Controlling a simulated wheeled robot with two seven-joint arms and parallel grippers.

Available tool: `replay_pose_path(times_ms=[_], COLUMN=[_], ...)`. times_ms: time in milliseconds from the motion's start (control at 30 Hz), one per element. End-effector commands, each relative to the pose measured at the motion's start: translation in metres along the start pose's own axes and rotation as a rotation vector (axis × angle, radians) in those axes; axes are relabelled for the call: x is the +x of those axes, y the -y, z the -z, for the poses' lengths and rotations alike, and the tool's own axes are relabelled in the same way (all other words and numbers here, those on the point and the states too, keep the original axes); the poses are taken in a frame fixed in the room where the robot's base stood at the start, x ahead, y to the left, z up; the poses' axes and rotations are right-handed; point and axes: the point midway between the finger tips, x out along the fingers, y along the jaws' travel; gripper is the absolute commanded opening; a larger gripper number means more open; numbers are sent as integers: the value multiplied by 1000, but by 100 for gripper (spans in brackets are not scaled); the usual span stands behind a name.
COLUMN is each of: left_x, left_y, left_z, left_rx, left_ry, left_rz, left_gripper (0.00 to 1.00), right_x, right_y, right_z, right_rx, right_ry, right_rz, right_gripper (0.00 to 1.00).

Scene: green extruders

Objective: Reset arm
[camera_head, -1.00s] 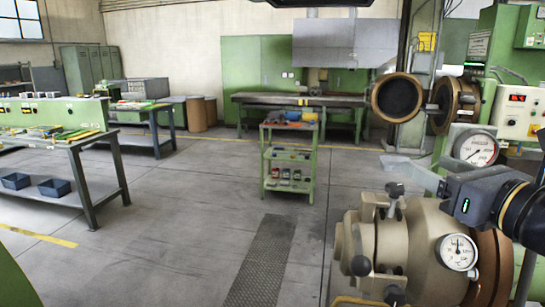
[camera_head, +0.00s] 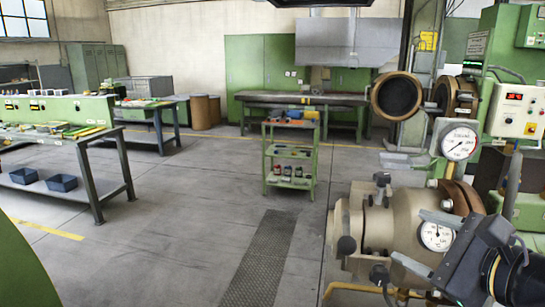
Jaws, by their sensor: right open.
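My right gripper (camera_head: 408,235) is at the lower right, its dark body coming in from the right edge. Its two grey fingers are spread apart and point left, with nothing seen between them. They show in front of the tan extruder head (camera_head: 374,228) and its lower round dial gauge (camera_head: 436,236). I cannot tell whether they touch it. My left gripper is not in view.
A larger dial gauge (camera_head: 459,143) and a control box with red digits (camera_head: 515,110) stand above the gripper. A green tool cart (camera_head: 289,166) stands mid-floor. A workbench (camera_head: 84,150) is at left. The floor between them is open.

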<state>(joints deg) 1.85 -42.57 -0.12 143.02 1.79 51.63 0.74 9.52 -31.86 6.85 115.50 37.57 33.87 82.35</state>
Motion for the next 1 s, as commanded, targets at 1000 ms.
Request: replay_pose_path(times_ms=[1000], left_x=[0], left_y=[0], left_z=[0], left_rx=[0], left_ry=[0], left_rz=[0], left_gripper=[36], right_x=[-58], right_y=[-229], right_z=[154], right_rx=[-1722], right_ry=[177], right_rz=[-814], right_gripper=[63])
